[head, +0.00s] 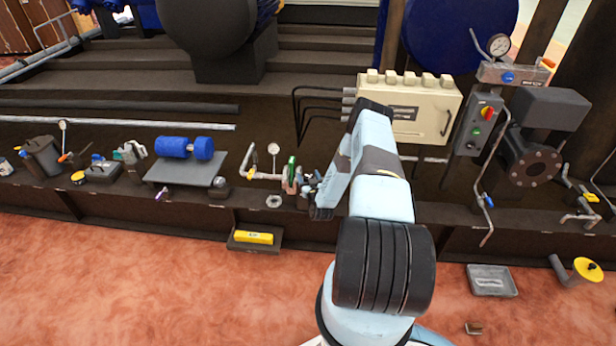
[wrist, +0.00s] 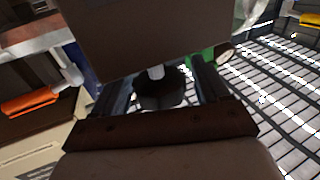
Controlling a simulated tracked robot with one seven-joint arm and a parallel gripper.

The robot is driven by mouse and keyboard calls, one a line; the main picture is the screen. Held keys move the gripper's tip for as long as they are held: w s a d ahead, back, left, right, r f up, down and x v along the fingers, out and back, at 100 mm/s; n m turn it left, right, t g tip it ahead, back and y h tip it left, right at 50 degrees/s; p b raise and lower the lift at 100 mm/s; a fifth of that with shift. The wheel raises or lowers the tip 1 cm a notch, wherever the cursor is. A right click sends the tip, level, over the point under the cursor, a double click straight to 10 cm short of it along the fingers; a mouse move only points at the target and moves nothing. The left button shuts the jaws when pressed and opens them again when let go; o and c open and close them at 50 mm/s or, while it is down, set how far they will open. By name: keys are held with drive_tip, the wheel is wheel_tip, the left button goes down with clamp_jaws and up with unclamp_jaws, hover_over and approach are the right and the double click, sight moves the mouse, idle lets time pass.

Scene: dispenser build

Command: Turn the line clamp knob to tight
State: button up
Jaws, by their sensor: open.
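A dark round knob (wrist: 162,92) with a short pale stem shows in the wrist view, under a large dark brown block (wrist: 150,35). It appears to be the line clamp knob. My gripper (wrist: 158,88) is open, with one finger on each side of the knob. I cannot tell whether either finger touches it, and no mark for tight is readable. In the head view my gripper (head: 318,203) is low at the bench edge, right of a small green-handled fitting (head: 291,172). My own arm hides the knob there.
A pressure gauge with pipe (head: 273,150) and a metal nut (head: 273,201) lie left of my gripper. A beige electrical box (head: 420,108) stands behind my arm. An orange handle (wrist: 30,103) and grating (wrist: 275,90) show in the wrist view. The red floor in front is mostly clear.

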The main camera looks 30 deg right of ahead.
drive_tip(key=shift+w+d, duration=0.15)
drive_tip(key=shift+w, duration=0.45)
drive_tip(key=shift+c, duration=0.2)
drive_tip(key=c, duration=1)
drive_tip(key=shift+o, duration=0.2)
drive_tip(key=shift+m+h, duration=0.3)
drive_tip(key=shift+h, duration=0.2)
drive_tip(key=shift+s+d+m+g+h, duration=0.1)
drive_tip(key=shift+d+m+g+h, duration=0.05)
drive_tip(key=shift+m+g+h, duration=1.45)
drive_tip(key=shift+s+d+m+g+h, duration=0.15)
drive_tip(key=shift+m+g+h, duration=0.8)
drive_tip(key=shift+h, duration=1.25)
drive_tip(key=shift+w+m, duration=0.1)
drive_tip(key=shift+m, duration=0.25)
drive_tip(key=o, duration=1)
